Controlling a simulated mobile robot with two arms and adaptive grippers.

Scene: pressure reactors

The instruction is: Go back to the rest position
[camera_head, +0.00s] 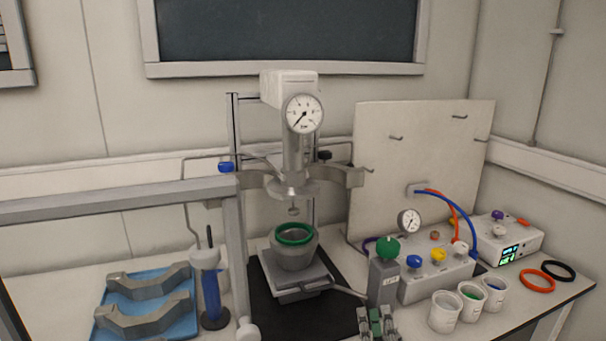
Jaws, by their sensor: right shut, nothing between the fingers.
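My right gripper (377,324) shows at the bottom edge, right of centre. Its fingers are shut with nothing between them. It is in front of the grey post with the green knob (387,248), below it in the picture, and apart from the reactor vessel (292,257). The vessel stands on a grey platform (297,286) with a green ring (294,234) on its top rim. The reactor head with its pressure gauge (303,114) hangs above the vessel, with a gap between. My left gripper is not in view.
A blue tray (143,333) with grey clamp halves (150,283) and a blue cylinder (213,297) are at the left. A control box (437,275), several white cups (446,312) and orange (537,281) and black (558,271) rings are at the right. A grey rail (120,200) crosses the left side.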

